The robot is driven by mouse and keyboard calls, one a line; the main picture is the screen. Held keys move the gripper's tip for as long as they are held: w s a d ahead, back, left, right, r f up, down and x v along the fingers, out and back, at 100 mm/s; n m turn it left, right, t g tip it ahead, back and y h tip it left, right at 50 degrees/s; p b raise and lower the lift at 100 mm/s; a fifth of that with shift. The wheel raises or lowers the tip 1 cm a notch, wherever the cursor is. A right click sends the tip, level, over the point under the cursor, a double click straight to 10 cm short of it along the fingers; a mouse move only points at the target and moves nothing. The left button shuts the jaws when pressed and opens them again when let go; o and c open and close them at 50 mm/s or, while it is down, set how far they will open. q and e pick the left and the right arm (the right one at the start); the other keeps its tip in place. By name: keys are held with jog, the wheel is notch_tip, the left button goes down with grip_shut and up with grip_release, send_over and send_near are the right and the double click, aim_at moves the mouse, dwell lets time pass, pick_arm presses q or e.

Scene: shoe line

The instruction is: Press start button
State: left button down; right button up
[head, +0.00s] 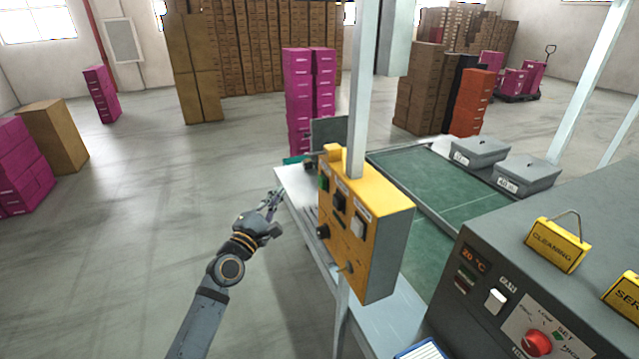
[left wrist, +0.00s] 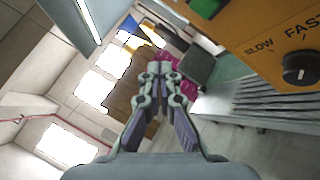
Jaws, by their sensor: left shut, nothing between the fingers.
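A yellow control box (head: 374,205) with a grey side stands on a post at the edge of the line. A green button (head: 323,183) sits near the top left of its face, with dark and white switches and black knobs on the same face. My left gripper (head: 276,194) is shut and empty, to the left of the box and apart from it. In the left wrist view the closed fingertips (left wrist: 160,68) point forward, and the green button (left wrist: 207,8) is at the top edge, partly cut off. A black speed knob (left wrist: 298,68) marked slow and fast is at the right. My right gripper is not in view.
A grey machine (head: 480,290) with a red knob (head: 537,342) and yellow signs stands at the right. A green conveyor belt (head: 430,180) lies behind the box. Pink boxes (head: 300,95) are stacked beyond.

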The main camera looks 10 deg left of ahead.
aim_at(322, 182)
pick_arm(q)
jog(key=w+d, duration=0.4)
jog(key=d, duration=0.2)
jog(key=shift+w+d+b, duration=0.25)
jog(key=shift+d+b, duration=0.1)
jog(key=shift+b, duration=0.1)
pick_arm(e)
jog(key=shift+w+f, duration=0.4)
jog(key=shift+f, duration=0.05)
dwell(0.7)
pick_arm(q)
jog(key=shift+w+d, duration=0.2)
jog(key=shift+d, duration=0.15)
